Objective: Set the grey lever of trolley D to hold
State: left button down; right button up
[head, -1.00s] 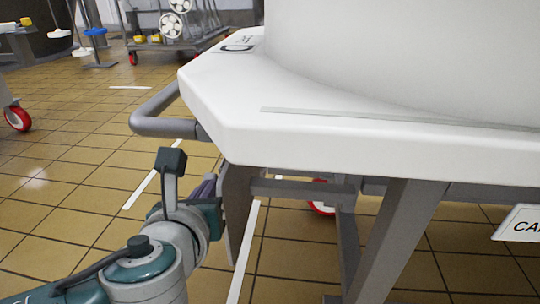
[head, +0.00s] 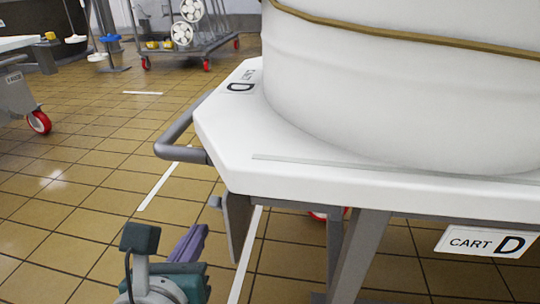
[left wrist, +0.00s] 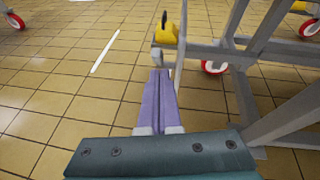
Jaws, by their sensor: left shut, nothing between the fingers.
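Trolley D (head: 225,150) has a white top marked D, a grey frame and a "CART D" sign (head: 484,243). Below its near left corner hangs a grey upright plate (head: 236,226) with a small grey stub (head: 214,202) at its left; I cannot tell for sure whether this is the lever, nor read its setting. My left gripper (head: 197,236) is shut and empty, its purple fingers below and left of the stub, apart from it. In the left wrist view the closed fingers (left wrist: 160,78) point at a grey end (left wrist: 157,57) beside a yellow part (left wrist: 166,34). My right gripper is not in view.
A large white vat (head: 370,95) stands on the trolley. A grey handle bar (head: 178,135) sticks out at its left. Another cart with a red wheel (head: 39,122) stands far left, and a rack (head: 185,45) stands behind. Open tiled floor lies to the left.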

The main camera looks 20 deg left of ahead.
pick_arm(q)
jog(key=s+f+b, duration=0.1)
jog(key=b, duration=0.1)
jog(key=s+f+b, duration=0.1)
jog(key=f, duration=0.1)
jog(key=s+f+b, duration=0.1)
jog(key=b, duration=0.1)
jog(key=shift+s+d+f+b, duration=0.2)
jog(key=shift+d+f+b, duration=0.05)
jog(key=shift+d+b, duration=0.15)
jog(key=shift+w+f, duration=0.1)
jog(key=shift+w, duration=0.05)
